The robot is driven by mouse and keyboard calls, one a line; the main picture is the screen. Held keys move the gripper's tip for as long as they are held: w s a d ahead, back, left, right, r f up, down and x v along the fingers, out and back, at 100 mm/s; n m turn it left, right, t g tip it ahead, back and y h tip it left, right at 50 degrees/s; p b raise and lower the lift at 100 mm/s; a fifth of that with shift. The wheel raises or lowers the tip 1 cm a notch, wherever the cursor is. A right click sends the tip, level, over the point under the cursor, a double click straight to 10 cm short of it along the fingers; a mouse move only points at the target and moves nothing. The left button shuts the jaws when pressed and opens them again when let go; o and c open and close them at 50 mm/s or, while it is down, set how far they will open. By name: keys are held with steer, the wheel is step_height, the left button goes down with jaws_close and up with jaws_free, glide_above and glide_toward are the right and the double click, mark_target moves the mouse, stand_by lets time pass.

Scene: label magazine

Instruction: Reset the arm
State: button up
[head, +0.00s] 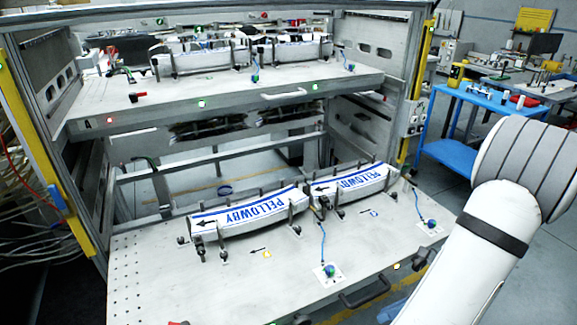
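My arm (485,215) comes in from the right and bends at a large ribbed joint near the right edge. My gripper is outside the head view, so its fingers and anything in them are hidden. The label magazine is a metal frame with two levels. Its lower drawer (150,265) is pulled out toward me and holds two white label stacks marked PELLOWBY, a left one (248,212) and a right one (350,186), each between upright posts. The upper shelf (200,100) also holds white stacks.
The lower drawer has a dark handle (365,292) at its front edge, near my arm. A blue cart (470,120) with small items stands behind my arm. Cables (25,215) hang at the far left. Grey floor (550,270) shows right of my arm.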

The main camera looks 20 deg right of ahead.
steer(key=w+a+r+n+h, duration=0.2)
steer(key=a+r+n, duration=0.3)
steer(key=n, duration=0.6)
steer(key=w+a+r+n+g+h, duration=0.1)
steer(key=a+r+n+h, duration=0.3)
steer(key=a+n, duration=0.6)
steer(key=w+a+r+n+h, duration=0.3)
steer(key=a+r+n, duration=0.4)
steer(key=n, duration=0.4)
steer(key=shift+w+a+r+n+h, duration=0.2)
steer(key=shift+w+a+n+h, duration=0.2)
steer(key=shift+w+a, duration=0.25)
